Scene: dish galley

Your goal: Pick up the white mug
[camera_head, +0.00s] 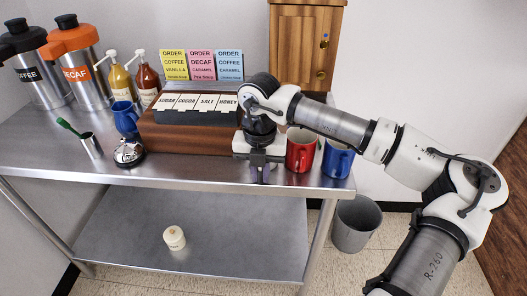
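No plainly white mug shows on the counter. A small cream-white round object (174,238) stands on the lower shelf; it is too small to tell whether it is a mug. My gripper (260,176) points down over the front right of the steel counter, just left of a red mug (300,151). A blue mug (338,159) stands right of the red one. My gripper's fingers are small and seen from above, so I cannot tell whether they are open or hold anything. The counter right behind my gripper is hidden by it.
A wooden organizer (185,138) with labelled lids stands behind my gripper. Another blue mug (126,118), a call bell (129,152) and a metal cup (91,145) stand at left. A grey bin (356,224) is on the floor. The counter's front middle is clear.

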